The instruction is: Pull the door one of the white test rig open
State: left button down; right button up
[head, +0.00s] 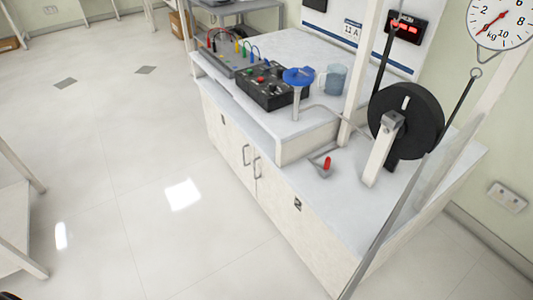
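The white test rig (310,245) stands right of centre in the head view, with a cabinet front facing left. Door one (226,132) is the farther panel, with a small dark mark on it too small to read. Its grey bar handle (246,155) is at its near edge. Beside it is the handle (257,167) of the nearer door (280,200), which bears a dark label with a 2. Both doors look shut and flush with the front. Neither of my grippers can be made out in this view.
On the rig top are a black control box (266,90), a blue-topped post (298,78), a clear jug (334,78), a black wheel (405,120) and a red-tipped switch (326,165). The floor (150,150) before the doors is clear. A white table (20,215) stands at left.

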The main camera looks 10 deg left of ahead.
aim_at(238, 151)
jog(key=i+j+z, duration=0.2)
jog(key=j, duration=0.15)
jog(key=j+z, duration=0.2)
jog(key=j, duration=0.2)
jog(key=i+j+z, duration=0.2)
jog(key=j, duration=0.25)
